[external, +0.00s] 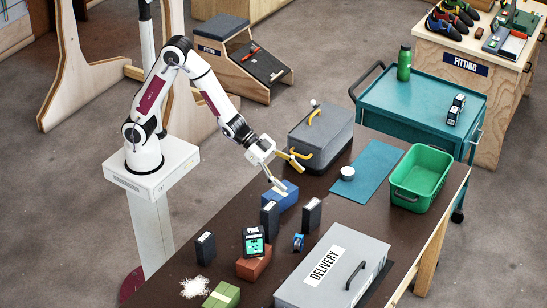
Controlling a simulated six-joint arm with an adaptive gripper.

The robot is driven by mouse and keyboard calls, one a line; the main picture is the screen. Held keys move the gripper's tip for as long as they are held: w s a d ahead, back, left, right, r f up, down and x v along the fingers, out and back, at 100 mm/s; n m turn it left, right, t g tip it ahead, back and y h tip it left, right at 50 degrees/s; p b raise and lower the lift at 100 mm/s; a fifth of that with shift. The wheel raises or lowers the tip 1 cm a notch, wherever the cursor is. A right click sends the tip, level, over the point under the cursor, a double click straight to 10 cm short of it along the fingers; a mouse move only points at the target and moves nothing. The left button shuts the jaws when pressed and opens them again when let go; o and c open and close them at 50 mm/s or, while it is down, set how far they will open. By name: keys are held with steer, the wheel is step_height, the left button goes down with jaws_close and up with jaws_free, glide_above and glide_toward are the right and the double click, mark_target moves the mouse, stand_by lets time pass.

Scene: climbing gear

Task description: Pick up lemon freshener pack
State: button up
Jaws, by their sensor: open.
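No lemon label can be read at this size, so I cannot tell which pack is the lemon freshener. Dark upright packs with pale tops stand on the brown table: one at the left (205,249), one in the middle (269,221) and one right of it (312,215). A dark pack with a teal face (253,242) is on a reddish-brown block (254,264). My gripper (290,178) is open above and beside a blue block (287,197), behind the middle pack. Whether it touches the block is unclear.
A grey case (321,137) with yellow parts stands beside my gripper. A grey delivery box (306,277), green block (222,296), white granules (194,287), blue tape dispenser (298,243), white cup (347,173) on a blue mat (367,168) and green bin (437,160) share the table. A teal cart (400,97) adjoins.

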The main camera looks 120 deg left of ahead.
steer(key=t+h, duration=0.1)
steer(key=h, duration=0.1)
glide_toward(312, 204)
steer(key=shift+w+d+f, duration=0.2)
steer(key=shift+w+f, duration=0.2)
steer(key=shift+w, duration=0.1)
steer(key=shift+w+d+f, duration=0.15)
steer(key=shift+w+f, duration=0.25)
steer(key=shift+w, duration=0.1)
steer(key=shift+x, duration=1.25)
steer(key=shift+a+x, duration=0.15)
steer(key=shift+x, duration=1.15)
steer(key=shift+a+x, duration=0.15)
steer(key=shift+x, duration=1.15)
steer(key=shift+c, duration=0.4)
steer(key=c, duration=1.5)
steer(key=shift+r, duration=0.1)
steer(key=shift+r, duration=4.95)
